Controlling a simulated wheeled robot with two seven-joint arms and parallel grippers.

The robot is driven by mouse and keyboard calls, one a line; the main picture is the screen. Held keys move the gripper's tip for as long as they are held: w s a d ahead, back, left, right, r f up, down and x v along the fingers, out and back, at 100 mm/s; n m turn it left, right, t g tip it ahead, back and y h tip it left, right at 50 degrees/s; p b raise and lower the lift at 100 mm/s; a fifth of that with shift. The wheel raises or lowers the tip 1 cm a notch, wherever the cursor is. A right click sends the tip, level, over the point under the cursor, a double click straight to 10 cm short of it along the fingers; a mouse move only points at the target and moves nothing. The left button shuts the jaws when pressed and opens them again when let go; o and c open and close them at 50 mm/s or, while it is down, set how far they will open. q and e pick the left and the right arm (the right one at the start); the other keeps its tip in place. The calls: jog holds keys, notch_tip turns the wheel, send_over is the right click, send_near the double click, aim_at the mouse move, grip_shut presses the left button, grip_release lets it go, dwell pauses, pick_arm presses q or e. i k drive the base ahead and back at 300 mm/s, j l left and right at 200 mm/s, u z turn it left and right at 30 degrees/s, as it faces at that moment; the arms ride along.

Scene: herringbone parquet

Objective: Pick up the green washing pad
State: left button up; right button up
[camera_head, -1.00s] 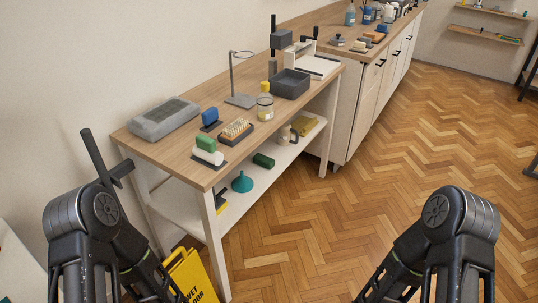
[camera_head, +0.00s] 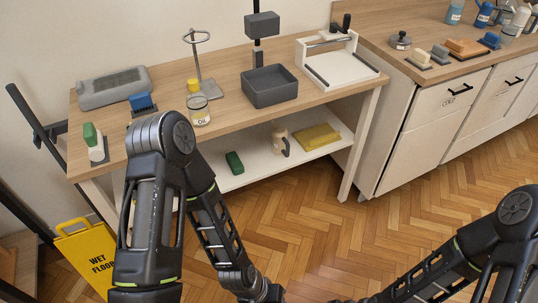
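A green pad on a white block (camera_head: 93,143) stands on a dark plate at the near left corner of the wooden table top. A second, darker green block (camera_head: 234,162) lies on the white lower shelf, to the right of my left arm. I cannot tell for certain which is the washing pad. My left arm crosses in front of the table and hides part of its top and shelf. My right arm comes in at the lower right. Both arms run down to the bottom edge, and neither gripper's fingers show.
The table top (camera_head: 228,112) holds a blue brush (camera_head: 141,103), a jar (camera_head: 199,111), a dark bin (camera_head: 269,87) and a white tray (camera_head: 338,66). A yellow floor sign (camera_head: 88,255) stands at lower left. Open parquet lies at right.

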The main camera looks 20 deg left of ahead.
aim_at(237, 167)
jog(key=i+l, duration=0.15)
jog(key=l, duration=0.3)
jog(key=i+l+u, duration=0.15)
jog(key=l, duration=0.25)
jog(key=i+l, duration=0.1)
jog(key=l, duration=0.35)
